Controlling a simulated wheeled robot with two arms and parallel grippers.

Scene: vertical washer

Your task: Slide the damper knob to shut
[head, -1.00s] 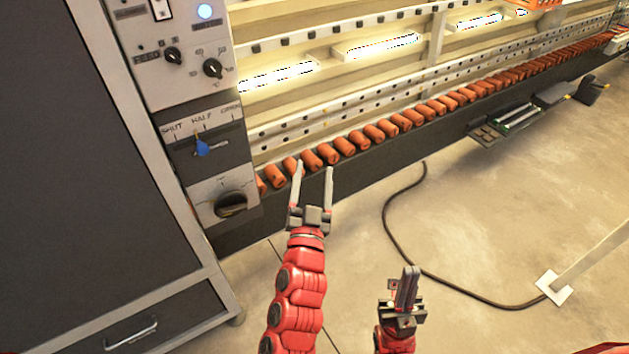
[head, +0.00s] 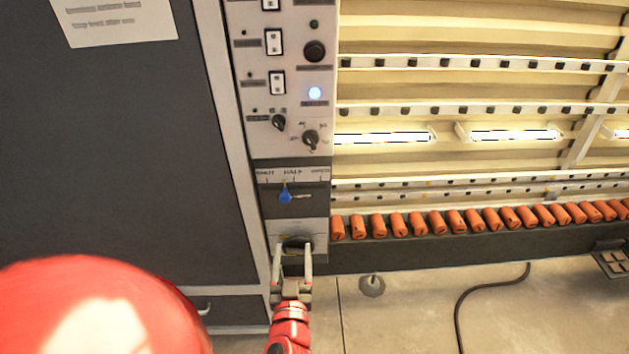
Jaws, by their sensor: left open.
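The blue damper knob (head: 286,196) sits in a dark slot panel (head: 312,198) on the front of the grey control column. My right gripper is out of view.
A dark cabinet door (head: 110,170) is at left. A row of orange rollers (head: 456,220) runs right. Part of my red body covers the lower left.

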